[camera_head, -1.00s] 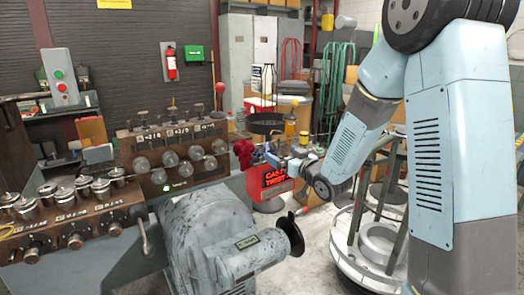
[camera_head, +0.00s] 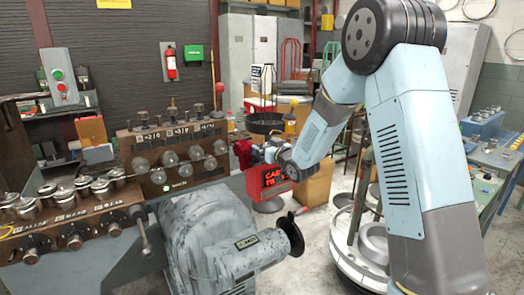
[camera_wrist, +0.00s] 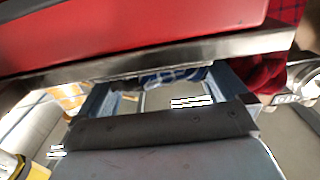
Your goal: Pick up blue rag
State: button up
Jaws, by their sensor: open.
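In the wrist view a blue and white cloth, the blue rag (camera_wrist: 172,77), shows in part beyond the gap between my fingers, under the metal edge of a red surface. The rest of it is hidden by that edge. My gripper (camera_wrist: 160,92) is open, with one finger to each side of the visible cloth, and I see no grip on it. In the head view my gripper (camera_head: 262,152) is at the top of the red box with lit lettering. I cannot make out the blue rag clearly there.
A red cloth (camera_head: 243,152) hangs just left of my gripper and shows at the right in the wrist view (camera_wrist: 262,76). The red box (camera_head: 266,183) is below it. The grey motor housing (camera_head: 215,235) stands in front. A round stand (camera_head: 345,232) is at the right.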

jog(key=shift+w+a, duration=0.2)
jog(key=shift+w, duration=0.1)
jog(key=c, duration=0.8)
